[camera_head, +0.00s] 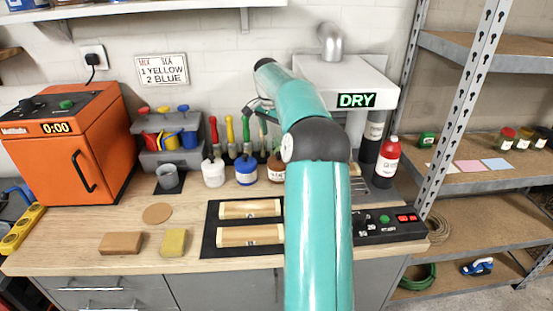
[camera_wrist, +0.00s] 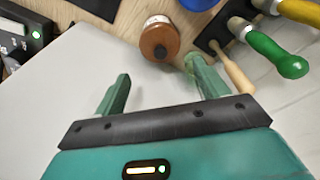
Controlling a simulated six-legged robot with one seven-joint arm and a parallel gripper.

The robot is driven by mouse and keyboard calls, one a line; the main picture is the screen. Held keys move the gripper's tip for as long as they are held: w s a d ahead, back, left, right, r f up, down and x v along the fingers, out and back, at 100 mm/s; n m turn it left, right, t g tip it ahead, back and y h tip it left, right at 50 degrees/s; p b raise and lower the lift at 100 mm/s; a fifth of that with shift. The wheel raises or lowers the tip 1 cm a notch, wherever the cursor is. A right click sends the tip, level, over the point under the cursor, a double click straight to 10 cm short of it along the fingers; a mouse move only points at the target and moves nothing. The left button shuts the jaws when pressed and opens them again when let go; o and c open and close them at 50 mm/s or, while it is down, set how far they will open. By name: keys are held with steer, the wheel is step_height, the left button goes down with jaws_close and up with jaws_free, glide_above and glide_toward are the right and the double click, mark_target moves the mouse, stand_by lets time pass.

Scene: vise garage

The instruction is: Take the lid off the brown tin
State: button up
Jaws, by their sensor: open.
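The brown tin (camera_wrist: 157,22) shows at the top middle of the wrist view, with a pale label band and a brown lid (camera_wrist: 161,42) with a small dark knob. In the head view the brown tin (camera_head: 275,168) stands on the bench beside the blue tin, partly hidden by my arm. My gripper (camera_wrist: 158,86) is open and empty, its two green fingers spread apart on either side of the tin's line. The tin appears beyond the fingertips, not between them. In the head view my gripper is mostly hidden behind my arm.
A blue tin (camera_head: 246,171) and a white tin (camera_head: 213,172) stand left of the brown one. Upright tools with coloured handles, including a green one (camera_wrist: 276,54), stand close by. A red bottle (camera_head: 387,163) and a control box (camera_head: 389,227) are right of my arm.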

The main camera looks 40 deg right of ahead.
steer(key=f, duration=0.4)
steer(key=shift+d+f, duration=0.15)
steer(key=shift+d, duration=0.15)
steer(key=f, duration=0.2)
steer(key=d+f, duration=0.1)
steer(key=f, duration=0.2)
steer(key=c, duration=1.2)
steer(key=shift+f, duration=0.1)
jaws_close()
